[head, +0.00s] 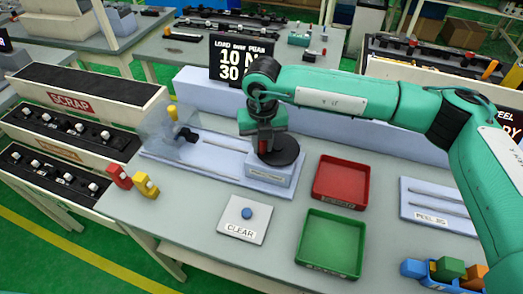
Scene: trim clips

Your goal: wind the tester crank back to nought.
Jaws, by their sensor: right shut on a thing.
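The tester (214,158) is a pale blue-grey bench unit with a clear guard at its left end. Its crank (285,152) is a dark round disc on a block at the right end. My right gripper (264,143) points down at the left side of the disc, shut on what looks like the crank's handle. The handle is mostly hidden by the gripper. The black display (232,58) behind reads "LOAD over PEAK", with 10 N above 30; my arm covers part of it. My left gripper is not in view.
A CLEAR plate with a blue button (246,213) lies in front of the tester. A red tray (341,204) and a green tray (329,271) stand to the right. Red and yellow blocks (133,181) sit at the left edge, near the SCRAP rack (70,103).

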